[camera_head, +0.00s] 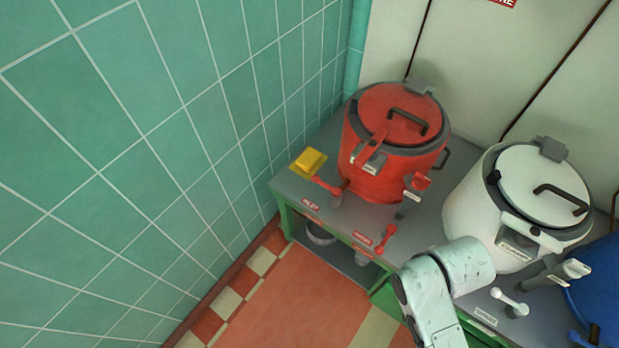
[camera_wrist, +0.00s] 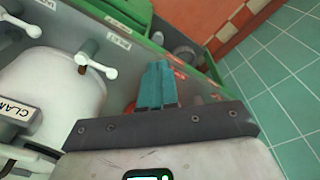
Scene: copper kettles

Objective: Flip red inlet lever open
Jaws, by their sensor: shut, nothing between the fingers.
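The red kettle (camera_head: 372,178) stands on a grey bench at the back, with its red lid down. A red lever (camera_head: 327,186) sits at its left front, and another red lever (camera_head: 386,238) is at the bench's front edge. A red handle (camera_head: 417,182) sticks out at the kettle's right. The labels are too small to tell which is the inlet. In the wrist view my gripper (camera_wrist: 157,85) has its teal fingers together, with nothing held. A bit of red (camera_wrist: 130,108) shows beside the fingers, mostly hidden. My gripper is not visible in the head view.
A white kettle (camera_head: 468,213) stands right of the red one, with a white lever (camera_head: 508,303) in front. A blue kettle (camera_head: 603,285) is at the right edge. A yellow object (camera_head: 308,162) lies on the bench (camera_head: 300,190) by the tiled wall. The floor (camera_head: 300,310) is clear.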

